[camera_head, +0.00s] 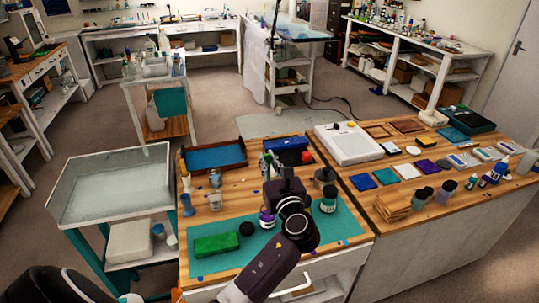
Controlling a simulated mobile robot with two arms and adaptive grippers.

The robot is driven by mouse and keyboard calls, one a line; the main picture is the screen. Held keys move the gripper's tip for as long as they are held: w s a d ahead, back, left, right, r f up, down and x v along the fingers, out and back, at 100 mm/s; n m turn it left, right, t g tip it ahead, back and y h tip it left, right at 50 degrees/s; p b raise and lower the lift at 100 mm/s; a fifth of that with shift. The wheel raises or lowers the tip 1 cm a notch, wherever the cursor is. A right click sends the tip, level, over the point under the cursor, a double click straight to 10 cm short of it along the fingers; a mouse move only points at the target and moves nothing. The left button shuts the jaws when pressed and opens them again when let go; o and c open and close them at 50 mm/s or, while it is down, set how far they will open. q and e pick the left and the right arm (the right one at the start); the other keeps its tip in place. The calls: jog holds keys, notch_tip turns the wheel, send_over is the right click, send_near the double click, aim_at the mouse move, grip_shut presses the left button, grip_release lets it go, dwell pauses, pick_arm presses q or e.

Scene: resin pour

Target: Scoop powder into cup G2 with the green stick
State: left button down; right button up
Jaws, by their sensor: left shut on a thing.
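My left gripper (285,183) is over the wooden table, at the far part of the teal mat (335,229). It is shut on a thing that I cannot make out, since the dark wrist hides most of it. Thin upright items with some green (263,160) show just beyond it; I cannot tell whether one is the green stick. A small jar with a purple label (266,220) is beside the wrist, and a teal-labelled jar (328,199) stands to its right. No G2 mark is readable. My right gripper is not in view.
A green block (216,245) and a black round piece (246,229) lie on the mat. A dark tray with a blue inside (214,156) is at the back left. Bottles, small squares and a white flat device (347,144) crowd the right table.

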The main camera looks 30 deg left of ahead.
pick_arm(q)
jog(key=shift+s+a+f+b, duration=0.1)
jog(key=shift+a+f+b, duration=0.15)
jog(key=shift+f+b, duration=0.3)
notch_tip(320, 180, down, 4)
jog(key=b, duration=0.4)
jog(key=shift+d, duration=0.15)
jog(key=shift+f+b, duration=1.15)
jog(key=shift+f, duration=0.9)
jog(key=shift+f+b, duration=0.3)
jog(key=shift+f, duration=0.7)
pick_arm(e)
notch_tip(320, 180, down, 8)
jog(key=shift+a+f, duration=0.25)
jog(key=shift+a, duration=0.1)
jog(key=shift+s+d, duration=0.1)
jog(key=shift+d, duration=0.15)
